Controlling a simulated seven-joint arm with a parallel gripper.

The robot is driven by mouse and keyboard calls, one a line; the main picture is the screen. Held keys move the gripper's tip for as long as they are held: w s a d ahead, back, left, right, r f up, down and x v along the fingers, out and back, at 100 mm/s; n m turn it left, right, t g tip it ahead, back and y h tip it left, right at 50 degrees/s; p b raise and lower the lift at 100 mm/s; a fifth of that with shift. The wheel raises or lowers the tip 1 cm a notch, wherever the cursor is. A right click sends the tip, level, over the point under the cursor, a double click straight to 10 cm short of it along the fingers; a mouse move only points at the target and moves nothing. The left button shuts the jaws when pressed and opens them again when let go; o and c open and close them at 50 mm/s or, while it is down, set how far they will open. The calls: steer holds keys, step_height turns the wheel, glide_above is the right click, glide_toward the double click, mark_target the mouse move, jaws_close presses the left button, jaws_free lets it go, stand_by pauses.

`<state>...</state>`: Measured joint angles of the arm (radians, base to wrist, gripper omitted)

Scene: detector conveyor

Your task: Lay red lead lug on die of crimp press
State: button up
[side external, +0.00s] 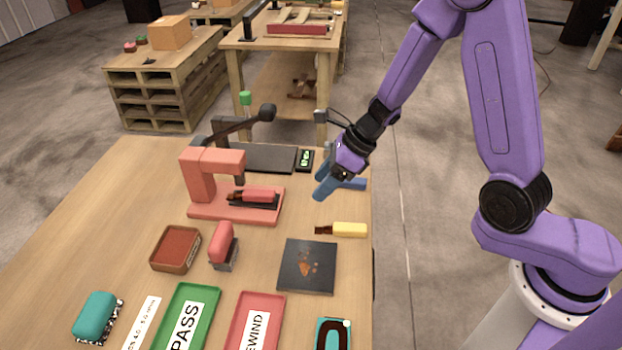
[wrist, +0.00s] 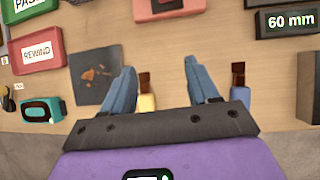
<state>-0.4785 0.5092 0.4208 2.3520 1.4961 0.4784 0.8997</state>
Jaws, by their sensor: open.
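The red lead (side external: 261,195), with a brown lug end, lies flat on the dark die block (side external: 268,205) of the red crimp press (side external: 201,182). Its lug end points left, near the press head. Its exact seating on the die is too small to tell. My gripper (side external: 324,178) is open and empty, right of the press and apart from the red lead. In the wrist view my gripper (wrist: 162,72) shows both blue fingers spread, and the red press base (wrist: 170,10) is at the top edge.
A yellow lead (side external: 349,229) and a blue lead (side external: 354,184) lie near the table's right edge, close to my gripper. A dark square plate (side external: 308,267), a red-brown bin (side external: 175,250), a red stamp-like block (side external: 223,241), a green tray (side external: 205,297) and a red tray (side external: 274,302) stand nearer.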

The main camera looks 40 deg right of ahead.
steer(key=shift+w+a+f+n+g+h, duration=0.2)
steer(key=shift+w+f+h, duration=0.15)
steer(key=shift+w, duration=0.2)
steer(key=shift+w+a+f+n+g+h, duration=0.1)
steer(key=shift+w+a+f+g+h, duration=0.1)
steer(key=shift+w+f+h, duration=0.25)
steer(key=shift+w+a+f, duration=0.1)
steer(key=shift+w+a, duration=0.15)
steer(key=shift+w, duration=0.6)
glide_toward(250, 192)
steer(key=x, duration=0.5)
steer(key=shift+f, duration=0.25)
steer(key=shift+x, duration=0.95)
steer(key=shift+w+a+f, duration=0.25)
steer(key=shift+a+f, duration=0.05)
steer(key=shift+f, duration=0.2)
